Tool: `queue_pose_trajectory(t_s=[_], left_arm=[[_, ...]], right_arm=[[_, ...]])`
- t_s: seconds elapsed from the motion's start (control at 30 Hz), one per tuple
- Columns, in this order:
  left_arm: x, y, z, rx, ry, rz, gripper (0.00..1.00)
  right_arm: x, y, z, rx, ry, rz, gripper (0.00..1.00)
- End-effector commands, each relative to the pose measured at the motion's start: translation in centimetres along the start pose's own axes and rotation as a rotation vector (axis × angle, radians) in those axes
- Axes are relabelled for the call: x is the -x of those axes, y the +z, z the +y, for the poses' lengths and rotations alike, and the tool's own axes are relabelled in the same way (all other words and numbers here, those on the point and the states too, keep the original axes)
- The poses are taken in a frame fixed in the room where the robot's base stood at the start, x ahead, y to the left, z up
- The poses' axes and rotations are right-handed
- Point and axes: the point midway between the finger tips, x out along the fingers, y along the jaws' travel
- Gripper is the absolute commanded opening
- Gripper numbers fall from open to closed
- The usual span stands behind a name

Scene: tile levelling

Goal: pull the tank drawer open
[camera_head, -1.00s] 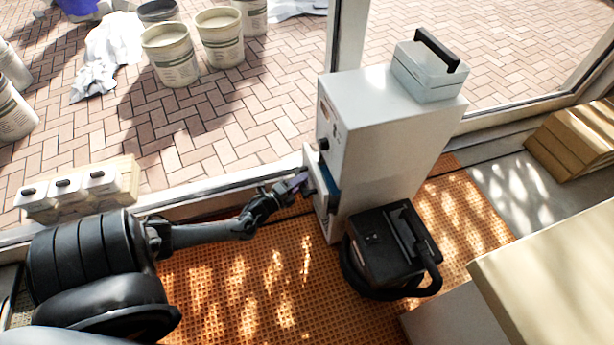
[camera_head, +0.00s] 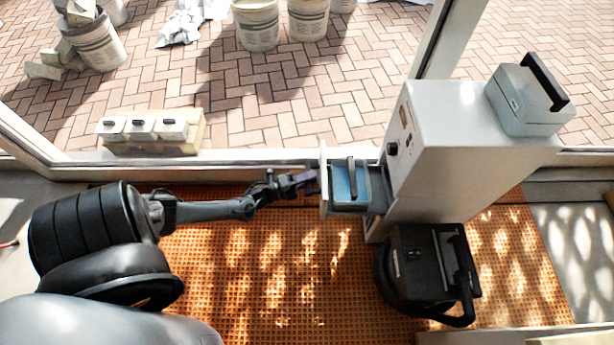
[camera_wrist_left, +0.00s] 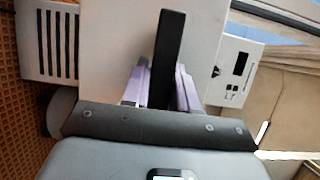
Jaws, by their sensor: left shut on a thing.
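The tank drawer (camera_head: 376,200) stands out from the left side of the light grey cabinet (camera_head: 455,140). A blue tank (camera_head: 346,186) with a dark bar across it sits inside. My left gripper (camera_head: 312,180) is at the drawer's front panel (camera_head: 324,185). In the left wrist view, its purple fingers (camera_wrist_left: 160,85) stand on either side of a black upright handle (camera_wrist_left: 169,50) and are shut on it. The handle is hidden behind the gripper in the head view. My right gripper is not in view.
A black box with a hose (camera_head: 425,265) stands on the orange grating (camera_head: 290,270) by the cabinet. A grey case with a black handle (camera_head: 530,95) sits on top. Small white containers (camera_head: 142,128) stand by the window sill. The grating below the drawer is clear.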

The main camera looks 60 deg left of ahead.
Motion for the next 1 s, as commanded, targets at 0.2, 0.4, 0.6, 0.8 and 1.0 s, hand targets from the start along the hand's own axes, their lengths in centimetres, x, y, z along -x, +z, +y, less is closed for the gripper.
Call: queue_pose_trajectory(t_s=[0.2,0.4,0.6,0.8,1.0], left_arm=[[0.0,0.0,-0.1,-0.002,-0.002,0.001,0.00],[0.0,0.0,-0.1,-0.002,-0.001,0.001,0.43],[0.0,0.0,0.0,-0.001,0.000,0.001,0.49],[0.3,0.0,0.0,0.000,0.001,0.000,0.49],[2.5,0.0,-0.2,0.000,0.003,-0.001,0.49]], right_arm=[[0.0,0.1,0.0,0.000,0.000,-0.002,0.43],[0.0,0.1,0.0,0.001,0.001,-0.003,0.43],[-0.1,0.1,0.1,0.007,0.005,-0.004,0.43],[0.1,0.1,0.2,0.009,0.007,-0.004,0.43],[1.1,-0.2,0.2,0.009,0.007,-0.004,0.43]])
